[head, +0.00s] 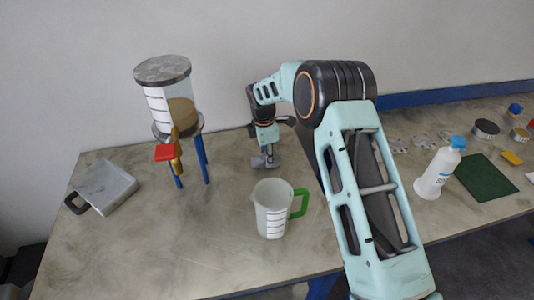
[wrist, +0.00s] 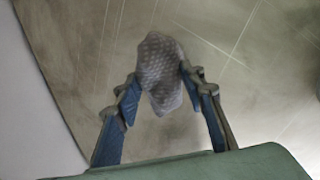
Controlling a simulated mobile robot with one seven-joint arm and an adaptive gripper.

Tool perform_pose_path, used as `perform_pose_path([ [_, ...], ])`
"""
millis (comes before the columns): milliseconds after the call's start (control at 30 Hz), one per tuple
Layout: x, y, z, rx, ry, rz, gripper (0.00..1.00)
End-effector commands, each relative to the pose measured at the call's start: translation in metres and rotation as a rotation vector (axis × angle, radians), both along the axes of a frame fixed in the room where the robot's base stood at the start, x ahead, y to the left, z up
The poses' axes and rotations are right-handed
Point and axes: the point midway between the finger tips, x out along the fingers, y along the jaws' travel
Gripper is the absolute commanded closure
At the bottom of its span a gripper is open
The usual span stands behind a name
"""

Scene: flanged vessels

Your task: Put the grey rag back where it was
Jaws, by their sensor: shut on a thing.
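The grey rag (wrist: 160,72) is a small dotted cloth between the two fingers in the wrist view. My gripper (wrist: 163,84) is shut on it, with the cloth bunched and reaching past the fingertips. In the head view my gripper (head: 266,156) points down at the back of the table, between the vessel stand and my forearm. A small grey patch of the rag (head: 258,162) shows at its tips there. Whether the rag touches the tabletop I cannot tell.
A clear vessel (head: 158,105) with brown contents stands on blue legs left of my gripper. A jug (head: 270,212) with a green handle stands in front. A grey pan (head: 106,186) lies far left. A white bottle (head: 438,172) and green mat (head: 486,178) are right.

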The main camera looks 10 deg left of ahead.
Motion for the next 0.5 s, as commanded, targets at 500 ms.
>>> perform_pose_path([
  [500, 0.0002, 0.0004, -0.0042, 0.001, -0.002, 0.0, 0.47],
])
